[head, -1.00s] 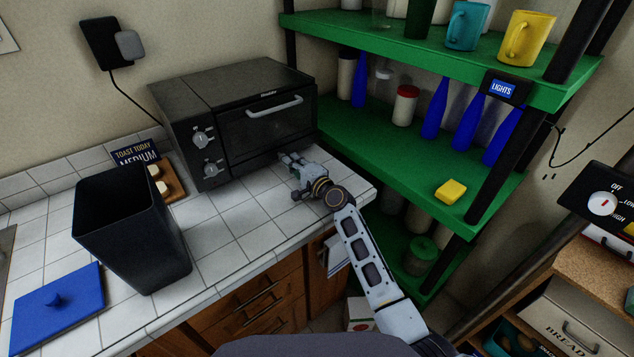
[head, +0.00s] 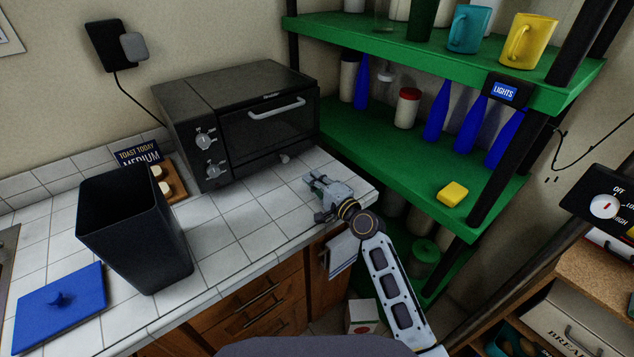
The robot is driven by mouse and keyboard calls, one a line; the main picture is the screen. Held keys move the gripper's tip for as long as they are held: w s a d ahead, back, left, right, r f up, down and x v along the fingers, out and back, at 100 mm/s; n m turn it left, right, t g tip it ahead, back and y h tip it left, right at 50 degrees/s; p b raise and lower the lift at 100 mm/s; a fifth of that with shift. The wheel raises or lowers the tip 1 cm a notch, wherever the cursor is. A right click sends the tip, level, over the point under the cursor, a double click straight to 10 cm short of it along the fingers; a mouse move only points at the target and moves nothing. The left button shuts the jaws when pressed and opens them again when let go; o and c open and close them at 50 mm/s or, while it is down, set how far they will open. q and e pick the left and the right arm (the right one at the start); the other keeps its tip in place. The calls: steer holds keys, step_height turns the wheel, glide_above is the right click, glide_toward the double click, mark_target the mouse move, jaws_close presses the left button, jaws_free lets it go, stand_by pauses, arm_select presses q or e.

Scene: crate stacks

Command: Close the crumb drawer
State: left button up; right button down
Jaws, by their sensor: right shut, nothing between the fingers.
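The black toaster oven (head: 200,100) stands on the white tiled counter against the wall. Its glass door is shut, with a grey handle across it. A small light knob (head: 285,158) shows low on the oven's front, at the bottom right; it appears to belong to the crumb drawer. The drawer looks close to the oven front, but its edges are too dark to tell if it is fully flush. My right gripper (head: 313,184) is shut and empty over the counter, in front of the oven and apart from the knob. My left gripper is out of view.
A black open bin (head: 135,235) and a blue lid (head: 58,308) are on the counter at left. A green shelf unit (head: 400,160) with bottles and mugs stands right of the counter. The tiles before the oven are clear.

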steer(key=shift+v, duration=0.8)
